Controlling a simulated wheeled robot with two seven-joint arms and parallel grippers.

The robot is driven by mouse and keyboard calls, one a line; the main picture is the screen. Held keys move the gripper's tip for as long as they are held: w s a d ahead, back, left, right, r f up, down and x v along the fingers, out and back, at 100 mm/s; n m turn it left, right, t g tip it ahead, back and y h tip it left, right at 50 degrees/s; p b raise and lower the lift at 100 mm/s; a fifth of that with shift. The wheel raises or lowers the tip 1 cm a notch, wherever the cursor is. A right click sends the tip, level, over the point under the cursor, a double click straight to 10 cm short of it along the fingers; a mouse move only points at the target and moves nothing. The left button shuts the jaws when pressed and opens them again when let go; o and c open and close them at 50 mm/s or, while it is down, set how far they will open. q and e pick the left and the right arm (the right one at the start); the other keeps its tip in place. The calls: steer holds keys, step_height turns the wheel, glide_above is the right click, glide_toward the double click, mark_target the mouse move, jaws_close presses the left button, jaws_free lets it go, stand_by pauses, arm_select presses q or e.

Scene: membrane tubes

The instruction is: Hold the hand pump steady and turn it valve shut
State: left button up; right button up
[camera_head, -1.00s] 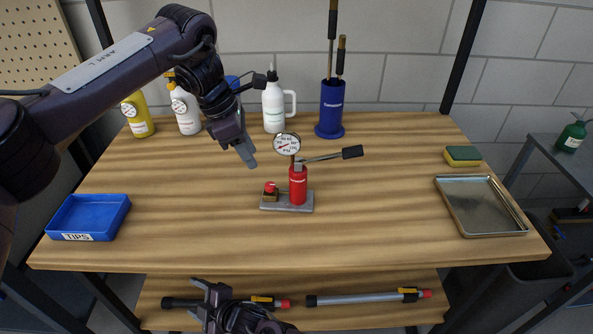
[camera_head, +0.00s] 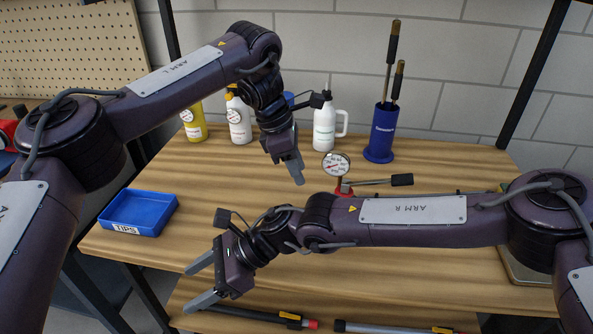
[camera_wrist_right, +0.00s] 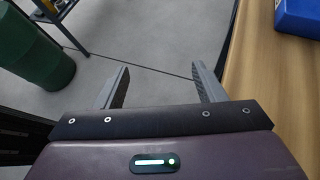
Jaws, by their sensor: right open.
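The hand pump (camera_head: 336,163) stands on the table, with its round white gauge and black-gripped lever (camera_head: 402,180) showing. My right gripper (camera_head: 193,284) is open and empty at the table's front edge, left of the pump and pointing left. Its two spread fingers also show in the right wrist view (camera_wrist_right: 160,72), over the floor.
A blue TIPS tray (camera_head: 150,229) lies on the left of the table. Bottles (camera_head: 325,128) and a blue holder with rods (camera_head: 380,135) stand at the back. A metal tray (camera_head: 522,268) is partly behind my right arm. Tubes lie on the lower shelf (camera_head: 262,316).

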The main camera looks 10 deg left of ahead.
steer(key=w+d+r+n+t+h, duration=0.1)
steer(key=w+d+r+n+h, duration=0.15)
steer(key=d+n, duration=0.2)
steer(key=n+t+h, duration=0.8)
steer(key=t+h, duration=0.1)
glide_toward(344, 192)
steer(key=x, duration=1)
